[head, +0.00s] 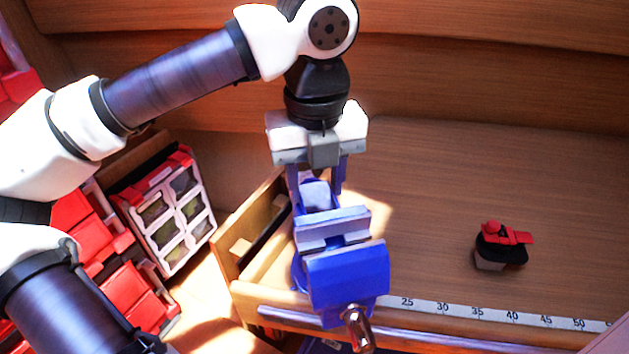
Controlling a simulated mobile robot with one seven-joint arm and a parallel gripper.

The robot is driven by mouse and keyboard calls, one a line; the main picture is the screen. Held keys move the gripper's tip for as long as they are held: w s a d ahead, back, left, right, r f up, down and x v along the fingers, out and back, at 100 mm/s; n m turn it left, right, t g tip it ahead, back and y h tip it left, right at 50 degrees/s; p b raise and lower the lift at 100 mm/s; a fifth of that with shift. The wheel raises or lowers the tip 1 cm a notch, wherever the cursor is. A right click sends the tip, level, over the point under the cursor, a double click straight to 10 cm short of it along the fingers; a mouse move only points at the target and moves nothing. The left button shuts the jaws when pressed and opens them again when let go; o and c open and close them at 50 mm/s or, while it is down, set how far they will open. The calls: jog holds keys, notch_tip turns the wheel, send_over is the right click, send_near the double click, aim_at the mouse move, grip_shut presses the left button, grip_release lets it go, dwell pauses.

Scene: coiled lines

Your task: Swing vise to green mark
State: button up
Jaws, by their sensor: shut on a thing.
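The blue vise (347,276) stands at the front edge of the wooden bench, with its silver screw end toward the viewer and its grey jaws behind the blue front block. My gripper (317,186) points down at the rear of the vise. Its two blue fingers straddle the pale rear block of the vise and are shut on it. The fingertips are partly hidden by the vise body. No green mark can be made out in this view. The base of the vise is mostly hidden beneath its body.
A measuring strip (460,310) runs along the bench front. A small red and black object (501,247) sits at right on otherwise clear bench top (450,180). A red and white compartment case (172,212) and red bins (135,290) are at left. An open wooden box (245,220) adjoins the vise.

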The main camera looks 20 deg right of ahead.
jog(key=o, duration=1.4)
notch_tip(320, 180, up, 14)
jog(key=shift+f+b, duration=0.1)
jog(key=shift+b, duration=0.75)
